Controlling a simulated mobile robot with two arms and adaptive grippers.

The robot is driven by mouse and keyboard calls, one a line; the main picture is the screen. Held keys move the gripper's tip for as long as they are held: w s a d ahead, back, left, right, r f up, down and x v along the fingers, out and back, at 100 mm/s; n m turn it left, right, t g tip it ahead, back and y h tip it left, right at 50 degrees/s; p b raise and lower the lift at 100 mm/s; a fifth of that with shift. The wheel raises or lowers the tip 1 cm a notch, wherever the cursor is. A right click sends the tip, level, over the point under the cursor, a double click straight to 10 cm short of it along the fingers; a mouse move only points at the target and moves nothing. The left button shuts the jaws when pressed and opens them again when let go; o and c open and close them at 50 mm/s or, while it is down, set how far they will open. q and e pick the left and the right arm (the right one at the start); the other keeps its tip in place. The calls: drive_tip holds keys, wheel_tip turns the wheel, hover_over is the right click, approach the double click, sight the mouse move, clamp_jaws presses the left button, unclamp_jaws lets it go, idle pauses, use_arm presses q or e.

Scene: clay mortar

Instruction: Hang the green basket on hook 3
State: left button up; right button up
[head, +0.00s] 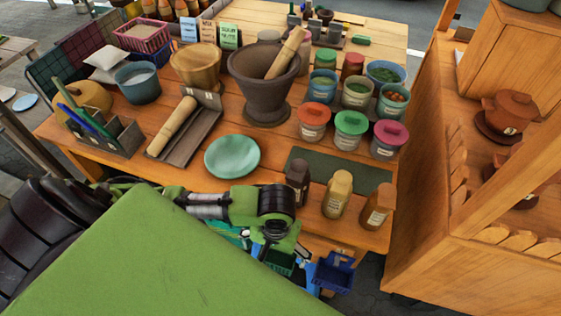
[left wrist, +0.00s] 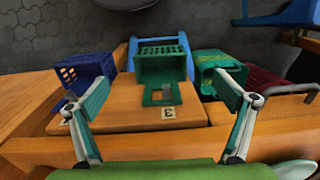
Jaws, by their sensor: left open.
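A dark green basket (left wrist: 163,62) with a flat, slotted handle is in the middle of the left wrist view. Its handle lies over the wooden table edge, right by the label 3 (left wrist: 168,112). The hook itself is hidden or too small to tell. My left gripper (left wrist: 165,82) is open, one finger on each side of the basket and apart from it. In the head view the left gripper (head: 277,240) is at the table's front edge, with the dark green basket (head: 283,263) partly hidden below it. My right gripper is not in view.
A blue basket (left wrist: 86,75) hangs on one side, a brighter green basket (left wrist: 222,70) on the other, with a dark red one (left wrist: 255,95) beyond. Bottles (head: 338,194), a plate (head: 232,156) and a mortar (head: 265,85) stand on the table. A wooden shelf (head: 475,260) stands at the right.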

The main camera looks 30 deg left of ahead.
sight(274, 264)
use_arm(q)
drive_tip(key=f, duration=0.7)
drive_tip(key=f+b, duration=0.1)
drive_tip(key=f, duration=0.5)
drive_tip(key=shift+a+f, duration=0.2)
drive_tip(key=shift+f, duration=0.2)
drive_tip(key=c, duration=1.2)
